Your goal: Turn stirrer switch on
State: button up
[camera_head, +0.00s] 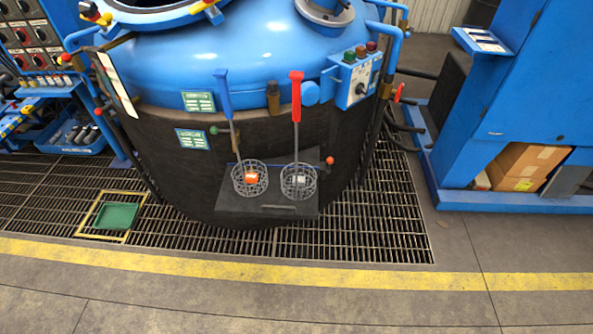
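A small light-coloured control box (355,76) with a blue surround is fixed to the right front of the round blue furnace (250,50). A dark rotary knob (361,88) sits on its front face; it may be the stirrer switch, but the label is too small to read. Its setting cannot be told. On top of the box are a green button or lamp (349,56) and two reddish ones beside it. My gripper is not in view, and nothing covers the box.
Two wire baskets, with a blue handle (223,95) and a red handle (296,95), stand on a dark shelf (265,208) at the furnace front. A green tray (116,216) lies on the grating at left. A blue cabinet (520,100) stands at right. The floor in front is clear.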

aim_at(361, 88)
jog(key=i+l+u, duration=0.1)
jog(key=i+l, duration=0.15)
jog(key=l, duration=0.15)
jog(key=i+l, duration=0.25)
jog(key=l, duration=0.15)
jog(key=i+l+u, duration=0.15)
jog(key=l, duration=0.25)
jog(key=i+l+u, duration=0.1)
jog(key=i+l, duration=0.4)
jog(key=l, duration=0.35)
jog(key=i+l+u, duration=0.15)
jog(key=l, duration=0.3)
jog(key=i+l+u, duration=0.1)
jog(key=i+l, duration=0.15)
jog(key=l, duration=0.2)
jog(key=i+l, duration=0.15)
jog(key=l, duration=0.35)
jog(key=i+u, duration=0.05)
